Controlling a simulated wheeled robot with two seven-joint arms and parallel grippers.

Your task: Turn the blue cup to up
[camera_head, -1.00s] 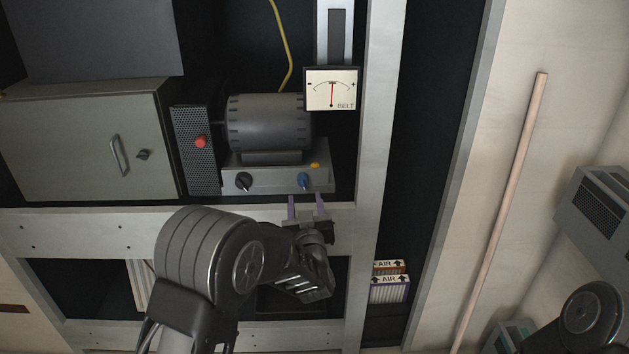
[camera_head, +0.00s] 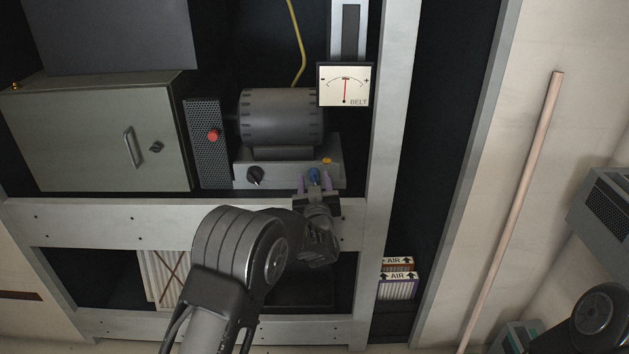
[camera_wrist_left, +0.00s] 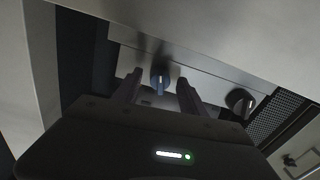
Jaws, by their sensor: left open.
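No blue cup shows; a blue knob (camera_head: 313,176) sits on the front of the grey motor base (camera_head: 282,178), below a yellow button. My left gripper (camera_head: 314,184) is open, with its two purple-tipped fingers on either side of the knob. In the left wrist view the knob (camera_wrist_left: 160,77) stands between the spread fingers (camera_wrist_left: 158,94), with a white mark on it. I cannot tell whether the fingers touch it. My right gripper is out of view.
A black knob (camera_head: 255,175) is left of the blue one. A red button (camera_head: 213,136) sits on a perforated panel. A BELT meter (camera_head: 344,85) hangs above right. The rack's cross beam (camera_head: 120,222) runs just below the motor base.

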